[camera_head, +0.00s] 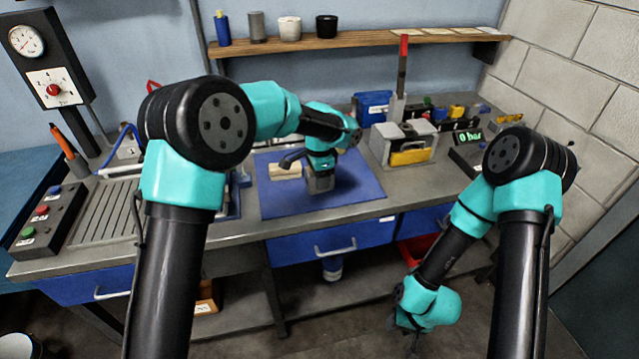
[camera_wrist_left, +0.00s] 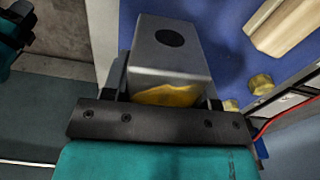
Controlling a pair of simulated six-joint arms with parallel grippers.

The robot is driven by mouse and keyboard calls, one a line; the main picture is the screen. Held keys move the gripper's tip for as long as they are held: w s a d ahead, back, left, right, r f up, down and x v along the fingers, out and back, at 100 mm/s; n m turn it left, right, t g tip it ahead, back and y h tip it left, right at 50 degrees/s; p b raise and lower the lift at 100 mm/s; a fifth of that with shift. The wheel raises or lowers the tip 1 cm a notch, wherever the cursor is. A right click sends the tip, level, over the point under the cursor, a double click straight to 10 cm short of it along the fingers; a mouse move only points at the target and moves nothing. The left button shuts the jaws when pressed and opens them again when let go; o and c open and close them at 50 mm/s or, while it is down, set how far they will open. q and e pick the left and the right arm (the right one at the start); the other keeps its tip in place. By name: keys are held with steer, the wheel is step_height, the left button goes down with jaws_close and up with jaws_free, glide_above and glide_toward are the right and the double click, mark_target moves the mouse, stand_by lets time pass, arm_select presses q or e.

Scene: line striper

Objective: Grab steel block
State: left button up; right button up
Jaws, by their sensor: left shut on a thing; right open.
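The steel block (camera_wrist_left: 168,52) is a grey block with a dark round hole on its face and a yellow patch near my gripper. My left gripper (camera_wrist_left: 160,100) is shut on it in the left wrist view. In the head view, my left gripper (camera_head: 319,178) is over the blue mat (camera_head: 350,193), with the grey block below its wrist. I cannot tell whether the block touches the mat. My right gripper (camera_head: 408,325) hangs low in front of the bench, open and away from the block.
A pale wooden block (camera_head: 285,171) lies on the mat beside the steel block; small brass pieces (camera_wrist_left: 262,82) are near it. A grey fixture with a yellow part (camera_head: 408,157) stands to the right. A button box (camera_head: 45,222) is at the far left. A shelf (camera_head: 350,40) runs behind.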

arm_select(q)
steer(key=s+r, duration=0.1)
steer(key=s, duration=1.5)
steer(key=shift+r, duration=0.15)
